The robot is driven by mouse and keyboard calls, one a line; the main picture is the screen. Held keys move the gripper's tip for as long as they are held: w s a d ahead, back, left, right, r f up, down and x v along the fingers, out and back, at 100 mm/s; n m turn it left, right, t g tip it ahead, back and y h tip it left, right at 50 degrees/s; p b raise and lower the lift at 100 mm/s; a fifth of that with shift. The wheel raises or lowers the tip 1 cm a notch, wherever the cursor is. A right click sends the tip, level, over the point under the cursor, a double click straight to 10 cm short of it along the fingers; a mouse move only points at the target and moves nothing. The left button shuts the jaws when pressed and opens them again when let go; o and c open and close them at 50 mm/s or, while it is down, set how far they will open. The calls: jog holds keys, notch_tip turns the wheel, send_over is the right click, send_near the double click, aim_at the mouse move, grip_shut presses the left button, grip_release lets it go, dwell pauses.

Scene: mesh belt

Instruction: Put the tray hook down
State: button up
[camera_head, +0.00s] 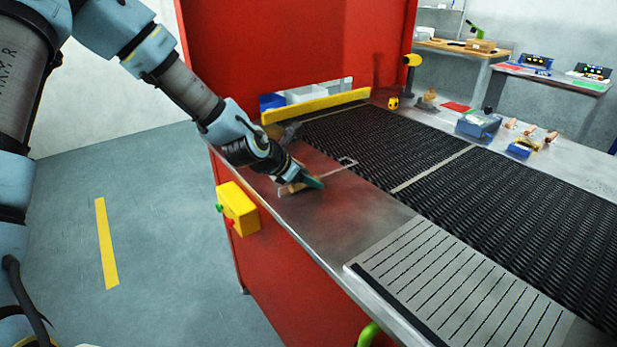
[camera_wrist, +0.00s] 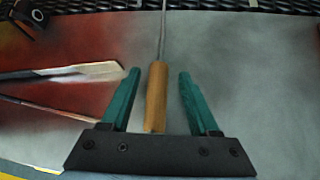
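The tray hook has a wooden handle (camera_wrist: 156,98) and a thin metal rod (camera_wrist: 163,30) that runs toward the belt in the wrist view. In the head view its rod (camera_head: 335,169) shows over the metal table beside the belt, with a small hooked end near the belt edge. My gripper (camera_wrist: 158,74) has teal fingers, spread apart on either side of the handle, with a visible gap on each side. My gripper also shows low over the table in the head view (camera_head: 312,182), where it partly hides the handle. Whether the handle rests fully on the table cannot be told.
The black mesh belt (camera_head: 400,143) lies right of the hook. A flat pale tool (camera_wrist: 75,72) lies left of the handle in the wrist view. A yellow bar (camera_head: 318,105) crosses the belt's far end. A yellow button box (camera_head: 238,208) hangs on the red side. A slotted plate (camera_head: 450,280) is nearer.

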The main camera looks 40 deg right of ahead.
jog(key=shift+r, duration=0.2)
jog(key=shift+a+r, duration=0.15)
jog(key=shift+a, duration=0.2)
jog(key=w+b+v, duration=0.1)
jog(key=v, duration=1)
jog(key=shift+s+b, duration=0.35)
jog(key=shift+s, duration=0.15)
jog(key=shift+r, duration=0.15)
jog(key=shift+a, duration=0.1)
